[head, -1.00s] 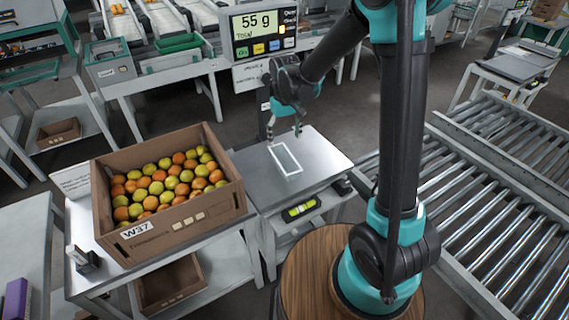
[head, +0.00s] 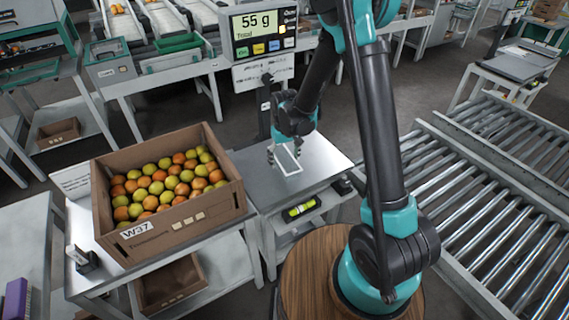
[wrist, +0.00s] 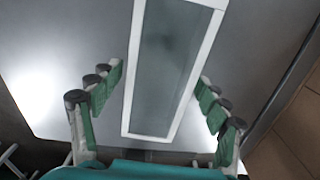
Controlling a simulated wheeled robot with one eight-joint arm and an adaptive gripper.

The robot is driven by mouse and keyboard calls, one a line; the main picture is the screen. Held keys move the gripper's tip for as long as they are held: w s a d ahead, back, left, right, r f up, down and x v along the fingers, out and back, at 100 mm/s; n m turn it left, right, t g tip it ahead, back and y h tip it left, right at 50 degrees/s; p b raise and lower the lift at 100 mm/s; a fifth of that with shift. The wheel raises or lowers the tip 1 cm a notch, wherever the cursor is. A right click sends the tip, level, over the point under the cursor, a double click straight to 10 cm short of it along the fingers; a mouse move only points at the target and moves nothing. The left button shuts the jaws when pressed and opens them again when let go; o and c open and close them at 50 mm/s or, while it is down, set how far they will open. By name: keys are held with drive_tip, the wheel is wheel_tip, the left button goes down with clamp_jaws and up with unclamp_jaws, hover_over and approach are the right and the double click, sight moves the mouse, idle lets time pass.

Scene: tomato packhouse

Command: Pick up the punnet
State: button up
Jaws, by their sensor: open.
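The punnet (head: 287,163) is a shallow, empty, see-through tray with a white rim, lying on the metal plate of the scale (head: 322,158). My gripper (head: 284,152) is open and points down over it, with a finger on either side in the head view. In the wrist view the punnet (wrist: 172,68) runs slightly tilted between the green-padded fingers of my gripper (wrist: 160,80). Gaps show between both fingers and the rim. The punnet's far end is cut off by the top of the wrist view, and my gripper hides part of it in the head view.
A cardboard crate (head: 184,226) of orange and yellow-green tomatoes, marked W37, sits on a table to the left. A roller conveyor (head: 480,210) lies to the right.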

drive_tip(key=shift+c, duration=0.4)
drive_tip(key=c, duration=0.7)
